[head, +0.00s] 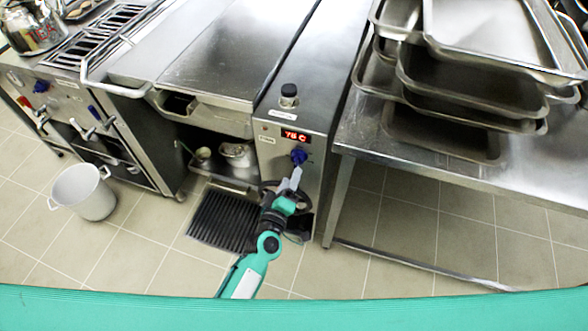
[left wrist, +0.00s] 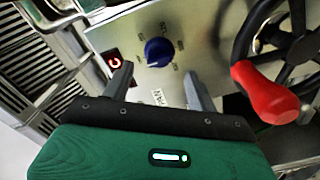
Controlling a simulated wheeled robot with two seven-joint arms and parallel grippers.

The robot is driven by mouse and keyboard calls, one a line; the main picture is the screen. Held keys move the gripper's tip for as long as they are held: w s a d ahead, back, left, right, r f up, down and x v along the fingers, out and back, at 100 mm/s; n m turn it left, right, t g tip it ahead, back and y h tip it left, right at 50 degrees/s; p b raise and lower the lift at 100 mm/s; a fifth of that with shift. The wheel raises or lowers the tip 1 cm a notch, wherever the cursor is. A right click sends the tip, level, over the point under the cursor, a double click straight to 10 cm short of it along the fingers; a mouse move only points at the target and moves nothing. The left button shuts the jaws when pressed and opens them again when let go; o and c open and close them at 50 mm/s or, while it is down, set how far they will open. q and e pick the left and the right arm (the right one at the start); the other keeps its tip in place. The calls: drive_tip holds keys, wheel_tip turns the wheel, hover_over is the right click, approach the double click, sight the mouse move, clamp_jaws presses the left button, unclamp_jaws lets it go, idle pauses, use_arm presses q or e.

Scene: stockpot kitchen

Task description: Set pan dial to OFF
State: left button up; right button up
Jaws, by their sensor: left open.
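The pan dial (head: 298,156) is a blue knob on the steel control panel, just below the red display (head: 295,135) reading about 76 C. In the left wrist view the dial (left wrist: 158,52) sits ahead of and between the fingers, with printed marks around it that are too blurred to read fully. My left gripper (head: 292,180) is just below the dial in the head view. In the left wrist view its two fingers (left wrist: 158,82) are apart and empty, and do not appear to touch the dial. My right gripper is not in view.
A black handwheel with a red handle (left wrist: 262,92) is right of the fingers in the left wrist view. Stacked trays (head: 470,80) rest on the steel table (head: 450,165) at right. A floor grate (head: 222,220) and white bucket (head: 85,192) are at left.

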use_arm(q)
drive_tip(key=shift+v, duration=4)
drive_tip(key=s+a+f+m+g+y+p, duration=0.1)
drive_tip(key=s+a+f+m+g, duration=0.2)
drive_tip(key=f, duration=0.7)
drive_tip(key=s+a+f+m+g+p, duration=0.1)
drive_tip(key=s+a+f+m+g, duration=0.15)
drive_tip(key=s+f, duration=0.6)
drive_tip(key=s+a+f+m+g+y+p, duration=0.1)
drive_tip(key=a+f+m+g, duration=0.15)
drive_tip(key=f, duration=1.05)
drive_tip(key=s+a+f+m+g+y, duration=0.1)
drive_tip(key=s+a+f, duration=0.3)
drive_tip(key=s, duration=0.4)
drive_tip(key=s+a+f+m+g+y+p, duration=0.1)
drive_tip(key=s+a+f+g, duration=0.3)
drive_tip(key=s, duration=0.5)
drive_tip(key=s+a+f+m+g+y, duration=0.1)
drive_tip(key=s+a+f+g, duration=0.2)
drive_tip(key=s+a+f, duration=0.2)
drive_tip(key=s+a, duration=0.1)
drive_tip(key=s, duration=0.2)
drive_tip(key=shift+s+y, duration=0.3)
drive_tip(key=shift+s, duration=0.1)
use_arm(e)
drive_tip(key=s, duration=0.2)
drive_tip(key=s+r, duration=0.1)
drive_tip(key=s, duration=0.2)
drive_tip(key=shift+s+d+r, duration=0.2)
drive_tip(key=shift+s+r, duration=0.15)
